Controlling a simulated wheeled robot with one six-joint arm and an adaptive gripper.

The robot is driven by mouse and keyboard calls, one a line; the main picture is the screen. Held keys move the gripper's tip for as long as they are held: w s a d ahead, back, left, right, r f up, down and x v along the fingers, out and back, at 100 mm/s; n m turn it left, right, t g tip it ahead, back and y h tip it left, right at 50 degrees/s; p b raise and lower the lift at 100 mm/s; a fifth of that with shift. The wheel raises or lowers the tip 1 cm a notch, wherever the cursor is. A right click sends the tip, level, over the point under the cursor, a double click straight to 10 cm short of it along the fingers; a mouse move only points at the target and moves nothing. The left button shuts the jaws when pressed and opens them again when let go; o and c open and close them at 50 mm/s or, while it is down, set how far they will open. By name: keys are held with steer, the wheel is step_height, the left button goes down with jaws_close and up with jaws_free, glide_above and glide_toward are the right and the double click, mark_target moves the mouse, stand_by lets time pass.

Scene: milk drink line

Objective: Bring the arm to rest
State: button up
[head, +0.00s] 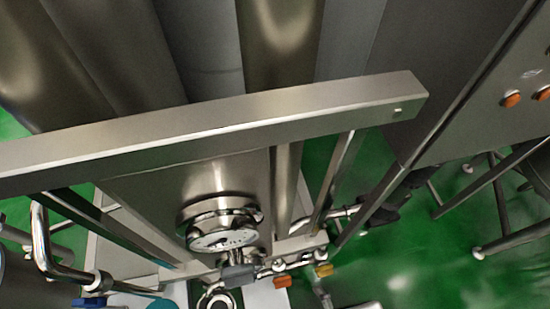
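I do not see my gripper in the head view, and I cannot make out my arm with certainty. Whether the gripper holds anything does not show.
A steel beam (215,127) crosses the view in front of large steel cylinders (115,55). Below it are a round gauge (222,240), pipes (42,245) and orange-handled valves (282,282). A steel cabinet (450,115) with orange buttons (511,99) stands right. Green floor (420,260) shows lower right.

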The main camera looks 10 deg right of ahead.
steer(key=s+d+r+m+t+h, duration=0.1)
steer(key=d+r+m+t, duration=0.1)
steer(key=r+m, duration=0.6)
steer(key=s+d+r+m+t+h, duration=0.1)
steer(key=s+d+r+m+t, duration=0.1)
steer(key=r+m, duration=0.7)
step_height(320, 180, up, 8)
steer(key=shift+r+m+t, duration=0.1)
steer(key=shift+m+t, duration=0.2)
steer(key=shift+t, duration=0.6)
steer(key=shift+s+d, duration=0.1)
